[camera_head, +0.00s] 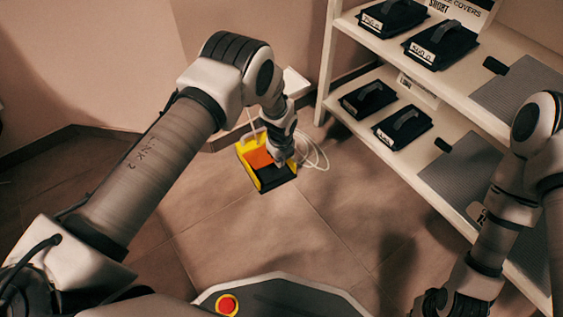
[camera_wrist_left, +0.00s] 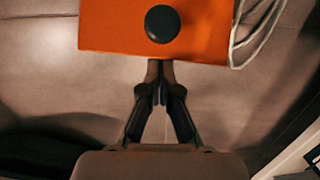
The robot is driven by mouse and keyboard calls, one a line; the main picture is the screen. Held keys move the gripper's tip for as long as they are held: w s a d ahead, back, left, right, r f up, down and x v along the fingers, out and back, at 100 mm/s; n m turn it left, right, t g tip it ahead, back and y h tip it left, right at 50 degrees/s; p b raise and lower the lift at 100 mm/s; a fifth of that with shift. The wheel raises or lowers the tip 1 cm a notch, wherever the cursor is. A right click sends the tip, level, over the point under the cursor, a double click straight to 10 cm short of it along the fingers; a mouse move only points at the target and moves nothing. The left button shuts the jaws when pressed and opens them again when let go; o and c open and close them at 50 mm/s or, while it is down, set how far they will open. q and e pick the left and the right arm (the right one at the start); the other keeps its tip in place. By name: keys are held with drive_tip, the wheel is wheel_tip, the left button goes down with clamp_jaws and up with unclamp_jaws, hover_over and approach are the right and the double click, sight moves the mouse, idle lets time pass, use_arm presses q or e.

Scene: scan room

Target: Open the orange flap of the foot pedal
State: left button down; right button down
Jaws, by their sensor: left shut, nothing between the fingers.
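The foot pedal (camera_head: 286,179) stands on the floor by the wall, with a yellow housing and dark parts at its front. Its orange flap (camera_head: 258,158) shows just left of my left gripper (camera_head: 275,162). In the left wrist view the orange flap (camera_wrist_left: 110,28) fills the top middle, with a round black knob (camera_wrist_left: 163,24) on it. My left gripper (camera_wrist_left: 160,82) is shut and empty, its tips at the flap's lower edge; I cannot tell whether they touch. The flap's exact angle is unclear. My right gripper (camera_head: 440,303) is partly cut off at the bottom right.
A white cable (camera_head: 318,158) loops on the floor right of the pedal. A white shelf unit (camera_head: 455,110) with black handled boxes (camera_head: 440,45) and grey mats stands at the right. The floor (camera_head: 300,235) in front of the pedal is clear.

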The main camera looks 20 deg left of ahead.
use_arm(q)
drive_tip(key=shift+r, duration=0.1)
drive_tip(key=a+r+p, duration=0.1)
drive_tip(key=w+r+p, duration=0.1)
drive_tip(key=p, duration=0.1)
drive_tip(key=w+a+r+p, duration=0.1)
drive_tip(key=r, duration=0.1)
drive_tip(key=shift+w+a+p, duration=0.15)
drive_tip(key=shift+a+p, duration=0.2)
drive_tip(key=shift+p, duration=0.05)
drive_tip(key=w+a+r, duration=0.2)
drive_tip(key=w+a, duration=0.2)
drive_tip(key=shift+r, duration=0.15)
drive_tip(key=shift+a, duration=0.1)
drive_tip(key=shift+r, duration=0.15)
